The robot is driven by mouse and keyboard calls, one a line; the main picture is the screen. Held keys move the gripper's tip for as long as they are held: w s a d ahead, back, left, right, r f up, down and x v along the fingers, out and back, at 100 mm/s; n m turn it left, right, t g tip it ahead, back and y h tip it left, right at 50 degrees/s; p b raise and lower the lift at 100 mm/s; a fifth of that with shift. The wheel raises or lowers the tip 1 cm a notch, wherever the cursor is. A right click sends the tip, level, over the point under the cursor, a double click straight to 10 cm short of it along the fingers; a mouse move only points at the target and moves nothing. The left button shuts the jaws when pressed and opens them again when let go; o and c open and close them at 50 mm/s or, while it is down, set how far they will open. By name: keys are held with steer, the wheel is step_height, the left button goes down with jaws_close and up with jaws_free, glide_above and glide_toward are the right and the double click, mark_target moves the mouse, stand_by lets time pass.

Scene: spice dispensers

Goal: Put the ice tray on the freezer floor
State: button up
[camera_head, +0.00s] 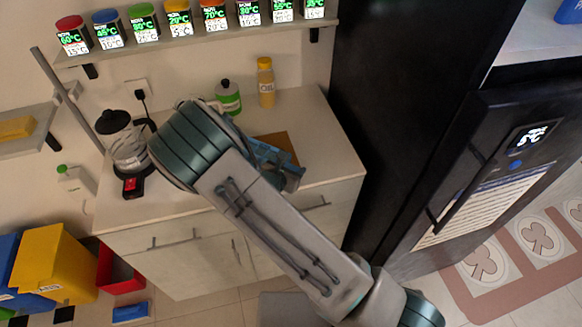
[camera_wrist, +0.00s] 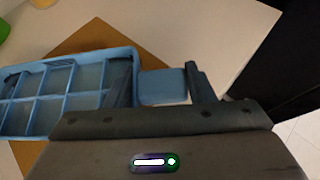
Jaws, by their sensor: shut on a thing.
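The ice tray is light blue with several square compartments. In the wrist view the ice tray (camera_wrist: 88,98) fills the left, over a brown board on the counter; I cannot tell if it touches the board. My gripper (camera_wrist: 160,80) has one finger on each side of the tray's end tab (camera_wrist: 163,88) and is shut on it. In the head view only part of the tray (camera_head: 268,155) shows past my arm. The tall black fridge (camera_head: 395,95) stands to the right, with a display and a dark handle on its front. The freezer floor is not visible.
The brown board (camera_head: 284,144) lies on the white counter (camera_head: 320,150). A coffee maker (camera_head: 128,150), a green bottle (camera_head: 228,97) and a yellow oil bottle (camera_head: 266,82) stand on the counter. Spice dispensers (camera_head: 178,17) line the shelf above. Bins stand at lower left.

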steer(key=o, duration=1.4)
steer(key=shift+f, duration=0.15)
steer(key=shift+c, duration=0.2)
steer(key=shift+s, duration=0.1)
steer(key=b+v, duration=0.1)
steer(key=v, duration=1.1)
steer(key=shift+b, duration=0.4)
